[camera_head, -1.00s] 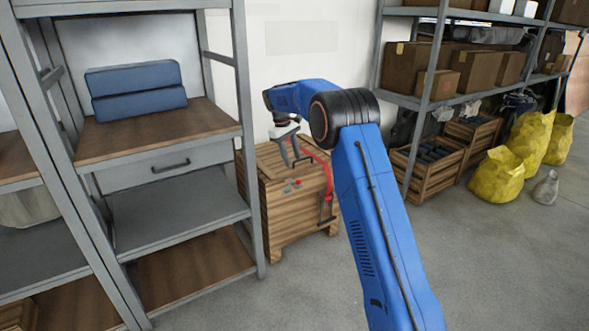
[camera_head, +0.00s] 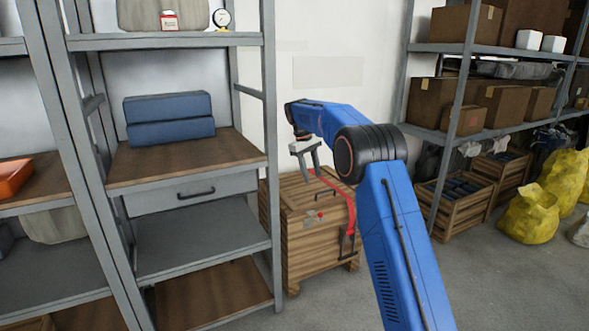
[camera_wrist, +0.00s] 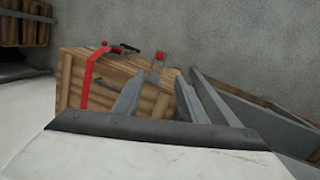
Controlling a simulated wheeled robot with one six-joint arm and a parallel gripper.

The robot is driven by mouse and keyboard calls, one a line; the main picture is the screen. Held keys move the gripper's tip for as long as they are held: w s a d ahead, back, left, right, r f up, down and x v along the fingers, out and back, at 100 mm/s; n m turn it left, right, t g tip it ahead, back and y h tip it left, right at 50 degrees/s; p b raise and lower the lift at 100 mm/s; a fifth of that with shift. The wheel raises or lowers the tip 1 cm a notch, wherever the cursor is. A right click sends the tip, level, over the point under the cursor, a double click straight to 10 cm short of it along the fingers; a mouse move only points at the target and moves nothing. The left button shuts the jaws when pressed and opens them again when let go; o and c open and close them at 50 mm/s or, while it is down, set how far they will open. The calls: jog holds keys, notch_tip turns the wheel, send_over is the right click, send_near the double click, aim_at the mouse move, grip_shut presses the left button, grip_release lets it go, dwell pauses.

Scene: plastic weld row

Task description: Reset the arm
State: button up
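My blue arm reaches forward from the lower right in the head view, bent at a black joint. My gripper (camera_head: 308,165) hangs from its far end, pointing down, above a wooden crate (camera_head: 308,258). In the wrist view my gripper (camera_wrist: 160,84) shows two grey fingers spread apart with nothing between them. The crate (camera_wrist: 103,64) lies beyond the fingers there, with a red strap (camera_wrist: 92,75) on it. I cannot tell the exact gap between fingertips and crate lid.
A metal shelf unit (camera_head: 272,120) with blue folded bundles (camera_head: 170,118) stands left of the gripper. Another shelf (camera_head: 455,110) holds cardboard boxes, with wooden crates and yellow sacks (camera_head: 530,217) by it. Grey floor is open at the lower right.

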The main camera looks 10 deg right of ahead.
jog(key=s+d+r+m+t+y, duration=0.15)
jog(key=s+r, duration=0.25)
jog(key=s, duration=0.7)
jog(key=s+d+r, duration=0.2)
jog(key=s+r, duration=0.3)
jog(key=s, duration=0.5)
jog(key=s+d+r+m+t, duration=0.1)
jog(key=s+r, duration=0.3)
jog(key=s, duration=0.7)
jog(key=s+f+m+t, duration=0.1)
jog(key=s+f, duration=0.3)
jog(key=s, duration=0.6)
jog(key=s+f+m, duration=0.1)
jog(key=s+f, duration=0.4)
jog(key=s, duration=0.6)
jog(key=s+f+m+t+y, duration=0.1)
jog(key=s+f, duration=0.3)
jog(key=s, duration=0.7)
jog(key=shift+d+f+t, duration=0.35)
jog(key=shift+d, duration=0.05)
